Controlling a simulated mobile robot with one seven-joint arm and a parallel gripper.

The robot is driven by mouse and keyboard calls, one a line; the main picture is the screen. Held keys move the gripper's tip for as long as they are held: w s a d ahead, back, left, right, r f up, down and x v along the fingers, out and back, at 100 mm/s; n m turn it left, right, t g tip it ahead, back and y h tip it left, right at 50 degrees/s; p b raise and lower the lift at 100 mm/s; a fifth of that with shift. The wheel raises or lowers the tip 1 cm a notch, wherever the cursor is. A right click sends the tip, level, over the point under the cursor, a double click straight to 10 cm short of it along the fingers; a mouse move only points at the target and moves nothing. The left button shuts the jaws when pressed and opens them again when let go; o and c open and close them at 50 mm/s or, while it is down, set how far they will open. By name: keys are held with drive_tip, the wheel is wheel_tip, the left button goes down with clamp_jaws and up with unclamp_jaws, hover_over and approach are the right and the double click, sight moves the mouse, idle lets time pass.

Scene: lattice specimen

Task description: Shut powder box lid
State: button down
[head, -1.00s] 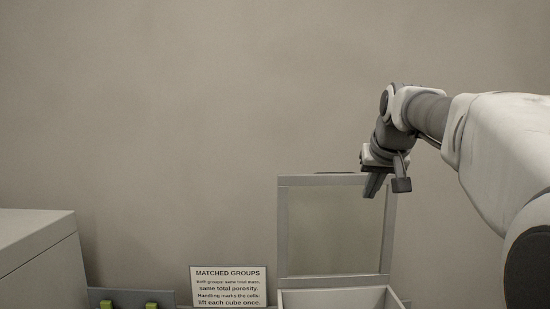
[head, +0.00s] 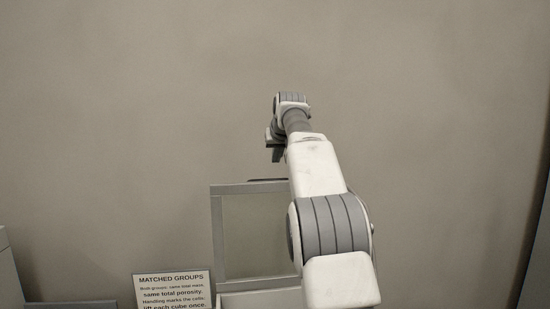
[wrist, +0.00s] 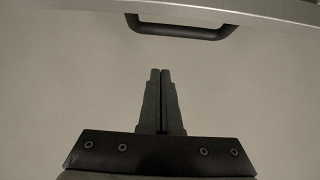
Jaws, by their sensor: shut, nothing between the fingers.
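The powder box lid (head: 216,235) stands open and upright in the head view, a grey frame around a paler panel. The powder box (head: 258,299) is below it, mostly cut off by the frame and my arm. My gripper (head: 276,158) is above the lid's top edge, its fingers partly hidden by my arm. In the wrist view my gripper (wrist: 161,71) is shut and empty. The dark lid handle (wrist: 180,31) lies ahead of the fingertips, a gap apart, fixed to the lid's grey edge. The handle also shows as a thin dark strip in the head view (head: 266,180).
A sign reading "MATCHED GROUPS" (head: 174,289) stands left of the box. A grey panel (head: 70,304) and a grey block (head: 9,270) are further left. A plain wall (head: 120,120) is behind. The space above the sign is clear.

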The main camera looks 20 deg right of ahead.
drive_tip(key=p+x, duration=0.3)
drive_tip(key=x, duration=0.4)
drive_tip(key=shift+s+a+f+b, duration=0.2)
drive_tip(key=shift+s+b, duration=0.2)
drive_tip(key=shift+s, duration=0.15)
drive_tip(key=shift+s+a+f+b, duration=0.1)
drive_tip(key=shift+s+f+b, duration=0.2)
drive_tip(key=shift+s, duration=0.3)
drive_tip(key=shift+s+a+f+b, duration=0.15)
drive_tip(key=shift+s+b, duration=0.3)
drive_tip(key=shift+s, duration=0.1)
drive_tip(key=shift+s+f+b, duration=0.1)
drive_tip(key=shift+b, duration=0.25)
